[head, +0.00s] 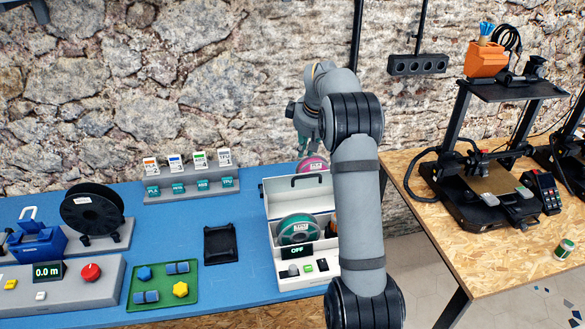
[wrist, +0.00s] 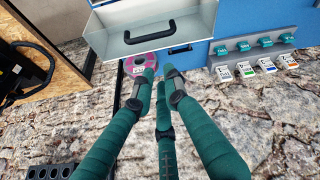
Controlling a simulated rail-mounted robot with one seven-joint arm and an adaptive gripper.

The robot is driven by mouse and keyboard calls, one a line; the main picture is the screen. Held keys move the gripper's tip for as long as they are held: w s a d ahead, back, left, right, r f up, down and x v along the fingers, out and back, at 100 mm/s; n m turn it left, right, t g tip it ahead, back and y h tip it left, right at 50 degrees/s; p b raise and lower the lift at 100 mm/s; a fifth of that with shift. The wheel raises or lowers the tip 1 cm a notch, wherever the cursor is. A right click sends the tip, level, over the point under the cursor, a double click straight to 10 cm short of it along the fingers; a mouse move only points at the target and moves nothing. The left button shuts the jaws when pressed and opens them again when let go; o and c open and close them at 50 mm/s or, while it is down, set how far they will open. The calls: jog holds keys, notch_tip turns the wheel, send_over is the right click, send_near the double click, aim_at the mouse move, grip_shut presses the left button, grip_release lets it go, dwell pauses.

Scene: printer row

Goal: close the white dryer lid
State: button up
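The white dryer (head: 292,268) stands at the right end of the blue table. Its lid (head: 288,197) is raised at the back, with a dark handle on its face, and a green spool shows inside. In the wrist view the lid (wrist: 190,38) shows upside down with its black handle (wrist: 148,32). My gripper (head: 308,148) is beyond the lid's top edge, near a pink spool. In the wrist view my gripper's teal fingers (wrist: 160,76) converge with a small gap between the tips. They hold nothing and appear apart from the lid; their closure is unclear.
The pink spool (head: 313,164) is behind the lid. A printer (head: 490,190) stands on the wooden table at right. My arm hides the dryer's right side.

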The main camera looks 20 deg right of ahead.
jog(key=m, duration=0.1)
jog(key=w+m, duration=0.1)
jog(key=d+m, duration=0.1)
jog(key=m, duration=0.1)
jog(key=shift+w+r+t, duration=0.15)
jog(key=shift+r+t, duration=0.15)
jog(key=shift+r, duration=0.1)
jog(key=shift+c, duration=1.2)
jog(key=shift+w+m, duration=0.15)
jog(key=shift+m, duration=0.75)
grip_shut()
jog(key=p, duration=0.4)
send_over(305, 181)
jog(key=w, duration=0.4)
jog(key=f, duration=0.8)
jog(key=shift+s+d+f, duration=0.1)
jog(key=shift+d+f, duration=0.2)
jog(key=shift+d, duration=0.05)
jog(key=shift+s+f, duration=0.15)
jog(key=shift+s, duration=0.15)
jog(key=s, duration=0.2)
jog(key=shift+s+a, duration=0.3)
jog(key=shift+s+f, duration=0.3)
jog(key=shift+s, duration=0.1)
